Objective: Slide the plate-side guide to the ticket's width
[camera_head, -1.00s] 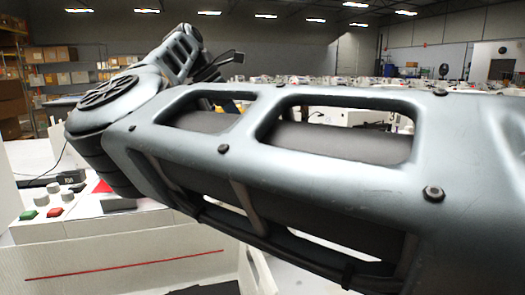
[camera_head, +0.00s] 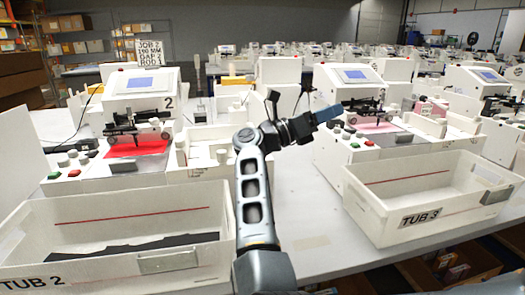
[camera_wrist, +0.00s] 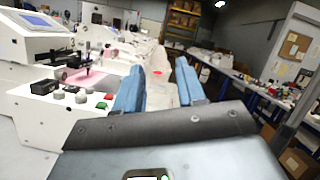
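Machine 2 (camera_head: 128,92), a white plotter with a screen, stands at the left in the head view over a red plate (camera_head: 138,149). A second such machine (camera_head: 335,88) stands to the right over a pink plate (camera_head: 374,128). Dark rail parts (camera_head: 138,122) cross above the red plate; I cannot tell which part is the plate-side guide. My gripper (camera_head: 327,114) is raised between the two machines, apart from both. In the wrist view my gripper (camera_wrist: 160,72) has its blue fingers apart with nothing between them.
Tub 2 (camera_head: 190,220) and tub 3 (camera_head: 468,212) stand at the front left and right. A card (camera_head: 152,48) behind machine 2 reads "JOB 2 190 MM GAP ROD 1". White table (camera_head: 315,210) is clear between the tubs. Shelving (camera_wrist: 180,20) stands further off.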

